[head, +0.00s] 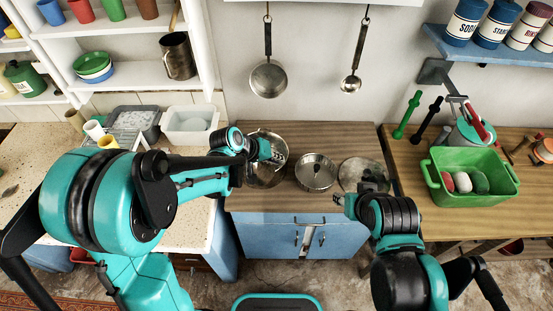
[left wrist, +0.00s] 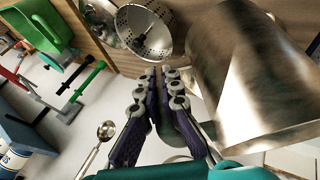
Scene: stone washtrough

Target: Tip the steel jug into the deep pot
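A dull steel jug (head: 178,56) stands upright on the wall shelf at the left, with its handle toward the left. A wide steel deep pot (head: 265,181) stands on the wooden counter. My left gripper (head: 278,157) is over the pot in the head view and covers part of it. In the left wrist view its fingers (left wrist: 164,75) come together at the tips with nothing seen between them. A large steel vessel (left wrist: 245,80), apparently the pot, is close beside them on the right. My right gripper (head: 338,199) is at the counter's front edge, apart from the jug; its fingers are too small to judge.
A steel colander (head: 315,172) stands right of the pot; it also shows in the left wrist view (left wrist: 145,32). A round lid (head: 352,170) lies further right. A pan (head: 268,80) and a ladle (head: 350,85) hang on the wall. A green tub (head: 440,185) stands at the right.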

